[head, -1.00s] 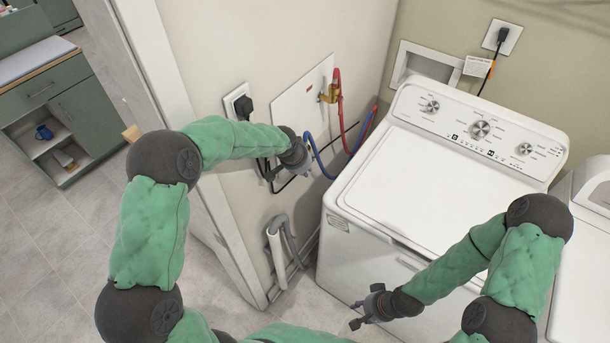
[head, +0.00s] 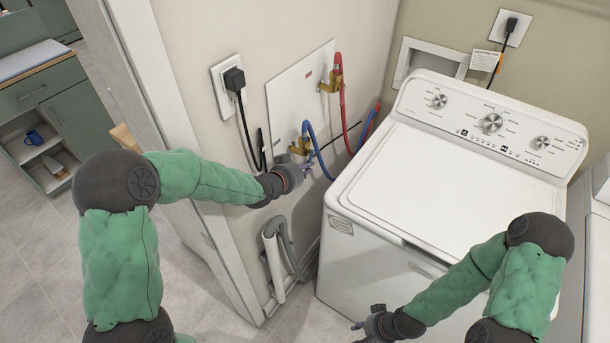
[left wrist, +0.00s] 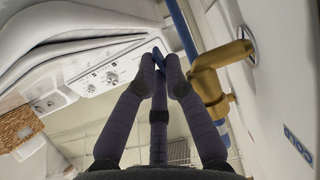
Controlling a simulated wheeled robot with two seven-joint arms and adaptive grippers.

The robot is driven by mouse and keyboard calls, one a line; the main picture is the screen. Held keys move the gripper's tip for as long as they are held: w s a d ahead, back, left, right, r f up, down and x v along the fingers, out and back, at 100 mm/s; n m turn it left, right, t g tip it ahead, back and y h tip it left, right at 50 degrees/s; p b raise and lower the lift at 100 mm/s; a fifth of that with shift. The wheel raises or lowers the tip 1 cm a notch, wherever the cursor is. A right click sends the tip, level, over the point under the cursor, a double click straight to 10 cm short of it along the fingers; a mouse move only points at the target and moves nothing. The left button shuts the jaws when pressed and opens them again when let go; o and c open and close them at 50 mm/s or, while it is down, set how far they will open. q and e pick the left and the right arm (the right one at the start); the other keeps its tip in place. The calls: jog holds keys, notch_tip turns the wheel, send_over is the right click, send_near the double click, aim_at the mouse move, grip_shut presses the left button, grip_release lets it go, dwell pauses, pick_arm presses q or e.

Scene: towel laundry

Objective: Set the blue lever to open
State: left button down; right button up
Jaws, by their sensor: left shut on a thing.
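The lower brass valve (head: 299,147) sits on the white wall panel, with the blue hose (head: 310,128) coming off it. It also shows large in the left wrist view (left wrist: 212,82). My left gripper (head: 305,167) is just below and in front of this valve. In the left wrist view its fingers (left wrist: 160,62) are together on the blue lever (left wrist: 157,54), of which only a little shows between the fingertips. The lever's angle is mostly hidden. My right gripper (head: 357,333) is low in front of the washer, open and empty.
The upper brass valve (head: 331,80) with a red hose (head: 342,110) is above. The washer (head: 430,180) stands close on the right. A black plug (head: 234,80) with its cord is on the left, and a grey drain pipe (head: 276,255) is below.

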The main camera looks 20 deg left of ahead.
pick_arm(q)
jog(key=shift+w+d+f+t+h+b, duration=0.1)
jog(key=shift+w+f+t+h+b, duration=0.2)
jog(key=shift+t+b, duration=1.25)
jog(key=shift+w+d+f+t+h+b, duration=0.1)
jog(key=shift+w+f+t+h+b, duration=0.15)
jog(key=shift+b, duration=2.75)
jog(key=shift+w+d+f+t+h+b, duration=0.1)
jog(key=shift+w+f+t+h+b, duration=0.45)
jog(key=shift+b, duration=1.7)
jog(key=shift+s+r+t, duration=0.25)
jog(key=shift+s+r, duration=0.05)
jog(key=c, duration=1.3)
grip_release()
jog(key=v, duration=1.2)
jog(key=shift+r, duration=0.15)
jog(key=shift+d, duration=0.1)
